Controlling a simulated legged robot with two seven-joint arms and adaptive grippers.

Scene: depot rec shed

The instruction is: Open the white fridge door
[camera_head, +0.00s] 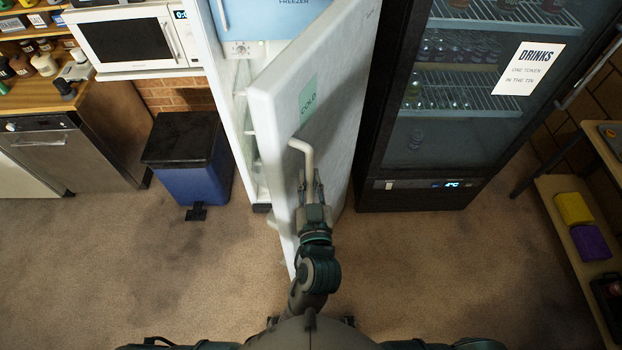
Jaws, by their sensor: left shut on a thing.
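The white fridge door (335,105) stands part-way open, swung out toward me, with a green "COLD" label (308,97) on its front. Its pale curved handle (303,147) sits on the front face near the free edge. My left gripper (312,185) is shut on the lower part of the handle. The fridge body (209,50) shows to the left of the door, with a blue freezer compartment (265,15) at the top and part of the interior in view. The door hides the rest of the interior. My right gripper is not in view.
A black drinks cooler (368,155) stands close to the right of the door. A blue bin with a black lid (189,175) stands left of the fridge, and a microwave (127,42) sits beyond it. Shelving (560,185) is at the right. The carpet (130,260) in front is clear.

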